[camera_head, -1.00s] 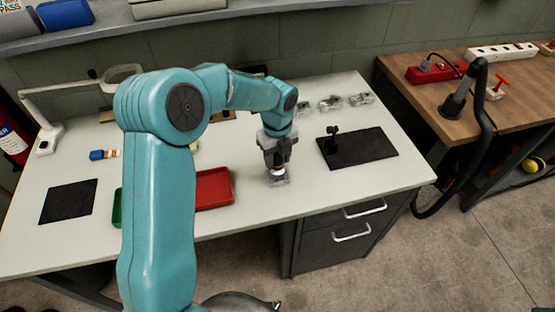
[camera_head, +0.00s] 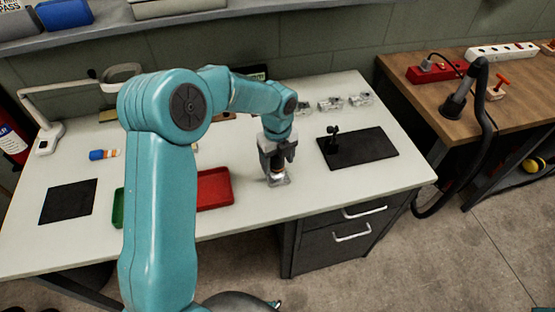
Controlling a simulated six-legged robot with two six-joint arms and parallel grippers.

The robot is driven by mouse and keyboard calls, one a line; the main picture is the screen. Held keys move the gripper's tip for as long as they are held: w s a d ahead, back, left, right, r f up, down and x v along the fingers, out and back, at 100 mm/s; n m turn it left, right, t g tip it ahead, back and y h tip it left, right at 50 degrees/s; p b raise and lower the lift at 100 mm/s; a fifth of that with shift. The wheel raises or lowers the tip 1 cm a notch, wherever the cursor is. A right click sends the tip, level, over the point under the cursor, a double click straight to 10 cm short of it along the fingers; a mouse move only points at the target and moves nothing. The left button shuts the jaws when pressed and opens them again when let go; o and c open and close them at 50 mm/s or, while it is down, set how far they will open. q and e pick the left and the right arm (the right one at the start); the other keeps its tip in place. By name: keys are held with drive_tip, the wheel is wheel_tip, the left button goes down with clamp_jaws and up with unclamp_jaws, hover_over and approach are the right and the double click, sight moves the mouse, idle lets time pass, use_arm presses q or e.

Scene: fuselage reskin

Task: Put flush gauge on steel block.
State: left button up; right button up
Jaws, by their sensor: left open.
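My left arm comes in from the left and bends down over the white table. Its left gripper (camera_head: 277,160) is open, with its fingers on either side of a small dark, upright thing that looks like the flush gauge (camera_head: 277,168). The gauge appears to stand on the small grey steel block (camera_head: 279,181) directly below the gripper. The gripper partly hides the gauge, and exact contact is too small to tell. My right gripper is not in view.
A red tray (camera_head: 214,188) lies left of the block, with a green tray (camera_head: 118,208) mostly behind my arm. A black mat (camera_head: 370,148) with a small black stand (camera_head: 332,138) lies right. Another black mat (camera_head: 68,201) lies far left. Clear metal parts (camera_head: 330,104) sit at the back.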

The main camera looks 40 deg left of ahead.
use_arm(q)
wheel_tip(320, 180, up, 12)
drive_tip(key=shift+f, duration=0.1)
idle(0.4)
drive_tip(key=shift+s+f, duration=0.1)
